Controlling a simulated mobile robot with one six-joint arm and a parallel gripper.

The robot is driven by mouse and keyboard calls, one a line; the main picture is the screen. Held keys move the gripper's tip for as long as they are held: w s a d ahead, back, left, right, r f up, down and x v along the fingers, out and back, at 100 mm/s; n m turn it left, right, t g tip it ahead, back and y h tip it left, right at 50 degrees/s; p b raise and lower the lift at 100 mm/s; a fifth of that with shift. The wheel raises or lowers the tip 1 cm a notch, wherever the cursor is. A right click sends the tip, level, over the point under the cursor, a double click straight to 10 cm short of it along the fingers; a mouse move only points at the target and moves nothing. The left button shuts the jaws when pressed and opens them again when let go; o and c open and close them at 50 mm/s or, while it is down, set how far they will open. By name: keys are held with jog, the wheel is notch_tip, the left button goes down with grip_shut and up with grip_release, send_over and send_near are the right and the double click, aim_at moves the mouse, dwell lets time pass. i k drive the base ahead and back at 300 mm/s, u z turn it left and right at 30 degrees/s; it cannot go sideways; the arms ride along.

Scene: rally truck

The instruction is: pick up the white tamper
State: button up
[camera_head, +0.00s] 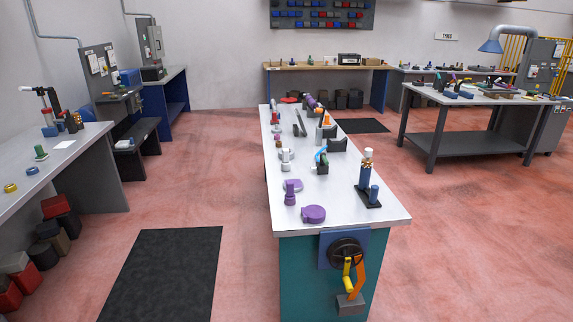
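A small white upright piece with a knob-like top (286,160), which looks like the white tamper, stands on the left half of the long central bench (340,212). A similar purple upright piece (290,193) stands nearer to me. The white piece is small in this view, so its exact shape is hard to tell. My gripper and arm are not in view.
Purple round pieces (313,214) and a blue cylinder with a white top (366,172) share the bench. A black handwheel (346,252) with yellow and orange parts projects from its near end. A dark mat (163,270) lies on open floor to the left.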

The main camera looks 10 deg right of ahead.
aim_at(285, 164)
jog(key=u, duration=0.5)
jog(key=i, duration=0.6)
jog(key=u, duration=1)
jog(key=i, duration=2.35)
jog(key=z, duration=1.15)
jog(key=i, duration=0.55)
jog(key=z, duration=0.35)
